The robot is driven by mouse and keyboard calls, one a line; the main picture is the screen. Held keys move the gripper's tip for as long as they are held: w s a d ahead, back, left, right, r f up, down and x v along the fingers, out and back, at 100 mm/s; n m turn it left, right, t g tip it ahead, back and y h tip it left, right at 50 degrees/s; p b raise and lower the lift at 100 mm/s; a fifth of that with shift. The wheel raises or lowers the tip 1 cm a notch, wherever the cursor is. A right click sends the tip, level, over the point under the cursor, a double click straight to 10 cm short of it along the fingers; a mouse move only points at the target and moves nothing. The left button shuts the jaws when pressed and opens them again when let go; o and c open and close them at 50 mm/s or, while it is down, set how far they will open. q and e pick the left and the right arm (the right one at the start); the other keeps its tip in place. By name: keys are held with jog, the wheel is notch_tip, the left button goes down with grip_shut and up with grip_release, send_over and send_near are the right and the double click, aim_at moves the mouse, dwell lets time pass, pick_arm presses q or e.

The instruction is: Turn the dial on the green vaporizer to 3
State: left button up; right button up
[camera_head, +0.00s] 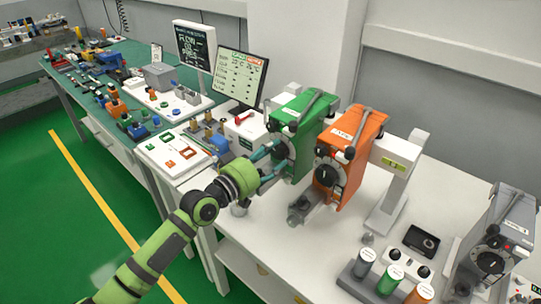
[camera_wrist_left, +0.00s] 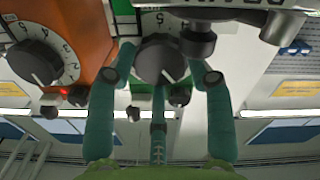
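The fingers are spread on either side of the knob, with small gaps showing. A digit 5 shows above the knob; the dial setting cannot be read. My right gripper is not in view.
The orange vaporizer and its dial (camera_wrist_left: 35,62) are close beside my left gripper. A monitor (camera_head: 240,77) stands behind to the left. Colored-top canisters (camera_head: 390,279) and a grey unit (camera_head: 494,240) stand at front right. A cluttered green table (camera_head: 131,50) is at left.

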pick_arm(q)
jog(key=o, duration=0.4)
jog(key=shift+s+d+f, duration=0.1)
jog(key=shift+f, duration=0.4)
jog(key=shift+r, duration=0.25)
jog(key=v, duration=1.2)
jog(key=shift+r, duration=0.1)
